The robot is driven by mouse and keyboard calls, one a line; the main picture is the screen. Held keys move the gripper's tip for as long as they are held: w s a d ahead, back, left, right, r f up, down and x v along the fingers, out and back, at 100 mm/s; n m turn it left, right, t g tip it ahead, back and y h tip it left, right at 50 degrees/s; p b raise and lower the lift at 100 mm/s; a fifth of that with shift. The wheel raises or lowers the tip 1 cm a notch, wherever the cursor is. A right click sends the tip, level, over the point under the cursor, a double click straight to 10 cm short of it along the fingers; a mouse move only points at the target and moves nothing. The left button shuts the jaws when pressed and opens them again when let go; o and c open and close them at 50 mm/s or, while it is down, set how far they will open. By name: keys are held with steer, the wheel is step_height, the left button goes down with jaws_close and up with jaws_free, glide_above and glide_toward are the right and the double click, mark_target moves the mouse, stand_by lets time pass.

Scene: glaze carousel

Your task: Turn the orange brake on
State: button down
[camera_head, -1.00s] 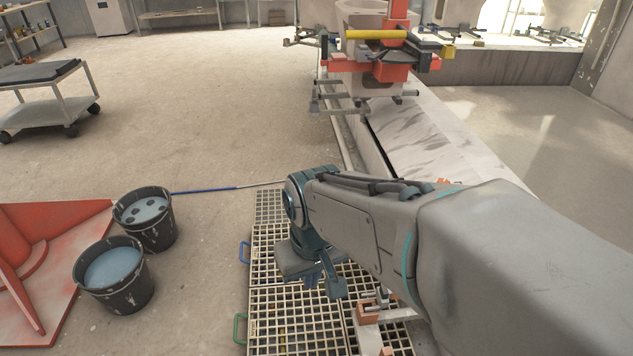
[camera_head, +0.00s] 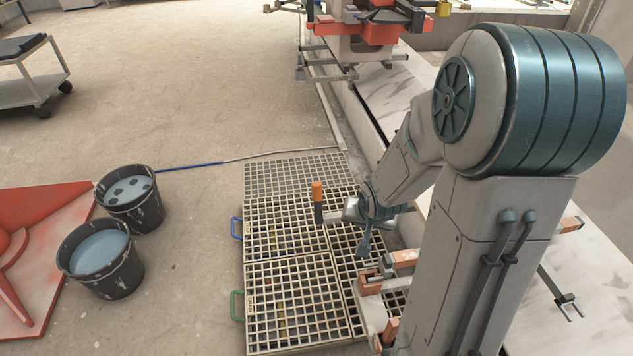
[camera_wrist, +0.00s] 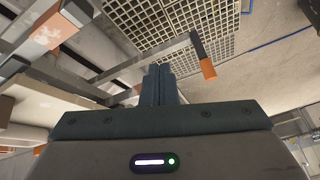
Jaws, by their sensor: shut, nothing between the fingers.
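The brake handle (camera_head: 318,195) shows in the head view as a short upright dark lever with an orange top, standing over the floor grating. In the wrist view the handle (camera_wrist: 207,67) has an orange end and a dark part, at the end of a long grey bar. My gripper (camera_head: 363,250) is just right of the handle in the head view, fingers pointing down. In the wrist view my gripper (camera_wrist: 160,72) is shut and empty, with the handle to the right of its fingertips and a visible gap between them. My forearm hides part of the machine behind it.
Floor grating (camera_head: 290,293) lies below. Orange-ended metal brackets (camera_head: 372,283) are close under my gripper. A white bench surface (camera_head: 432,92) runs along the right. Two black buckets (camera_head: 100,258) and a red metal piece (camera_head: 40,225) stand left. Open floor lies beyond the grating.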

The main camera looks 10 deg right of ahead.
steer(key=w+f+m+t+y+b, duration=0.1)
steer(key=w+f+m+t, duration=0.15)
steer(key=f, duration=0.35)
steer(key=m+t+y+b, duration=0.3)
steer(key=m+t+y, duration=0.1)
steer(key=m+t, duration=0.4)
glide_toward(320, 193)
steer(key=shift+m+g+h, duration=0.3)
steer(key=shift+m+g, duration=0.05)
steer(key=shift+g, duration=0.2)
steer(key=b+x, duration=0.1)
steer(key=x, duration=0.1)
steer(key=b+x, duration=0.1)
steer(key=x, duration=0.1)
steer(key=b+x, duration=0.2)
steer(key=shift+w+a+r, duration=0.25)
steer(key=shift+w+a, duration=0.05)
steer(key=shift+w, duration=0.1)
steer(key=shift+d+r, duration=0.1)
